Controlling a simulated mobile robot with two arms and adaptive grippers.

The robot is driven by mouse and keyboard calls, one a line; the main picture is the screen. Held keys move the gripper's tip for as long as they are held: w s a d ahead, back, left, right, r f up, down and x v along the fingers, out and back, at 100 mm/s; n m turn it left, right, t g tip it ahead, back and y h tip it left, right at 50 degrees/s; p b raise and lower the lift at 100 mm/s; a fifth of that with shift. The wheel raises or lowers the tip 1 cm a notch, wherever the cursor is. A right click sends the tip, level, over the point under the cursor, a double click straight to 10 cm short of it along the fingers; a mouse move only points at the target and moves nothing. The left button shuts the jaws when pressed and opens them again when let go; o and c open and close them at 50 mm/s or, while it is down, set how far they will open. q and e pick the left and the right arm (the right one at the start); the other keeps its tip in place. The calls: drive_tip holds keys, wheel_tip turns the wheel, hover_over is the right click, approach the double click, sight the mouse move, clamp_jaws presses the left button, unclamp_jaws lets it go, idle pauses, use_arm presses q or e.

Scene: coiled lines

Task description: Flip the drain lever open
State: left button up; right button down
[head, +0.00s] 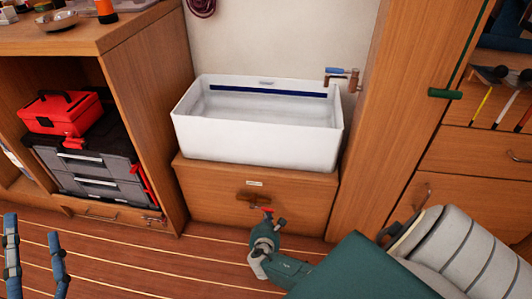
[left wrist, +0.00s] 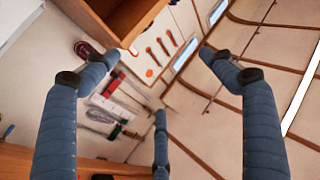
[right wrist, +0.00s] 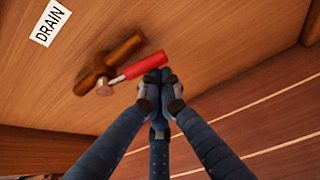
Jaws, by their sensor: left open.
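The drain lever is a brown metal fitting with a red handle on the wooden front below the white sink (head: 255,150). In the right wrist view the red handle (right wrist: 138,67) points right and slightly up from the brown fitting (right wrist: 100,70). A white label (right wrist: 50,22) reading DRAIN is above it. My right gripper (right wrist: 160,82) has its fingertips drawn together just below the handle's free end; I cannot tell whether they touch it. In the head view my wrist hides most of these fingers. My left gripper (head: 36,245) is open and empty at the lower left, its fingers spread wide in the left wrist view (left wrist: 150,65).
A tap with a blue handle (head: 340,72) is at the sink's back right. A red toolbox (head: 62,113) on grey drawers stands in the left shelf. A wooden cabinet (head: 480,155) with drawers is at the right. Striped floor (head: 130,265) is free in front.

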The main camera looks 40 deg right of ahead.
use_arm(q)
wheel_tip(320, 180, down, 12)
drive_tip(key=a+g+y+p, duration=0.1)
drive_tip(key=g, duration=0.5)
drive_tip(key=shift+w+a+y+p, duration=0.15)
drive_tip(key=shift+a+y+p, duration=0.1)
drive_tip(key=shift+y+p, duration=0.15)
use_arm(e)
drive_tip(key=shift+s+d+r+n, duration=0.1)
drive_tip(key=shift+r+n, duration=0.05)
drive_tip(key=shift+r, duration=0.2)
drive_tip(key=shift+s+d+r+n, duration=0.1)
drive_tip(key=shift+r+n, duration=0.05)
drive_tip(key=shift+r, duration=0.2)
use_arm(q)
drive_tip(key=shift+r, duration=0.1)
use_arm(e)
drive_tip(key=shift+w, duration=0.1)
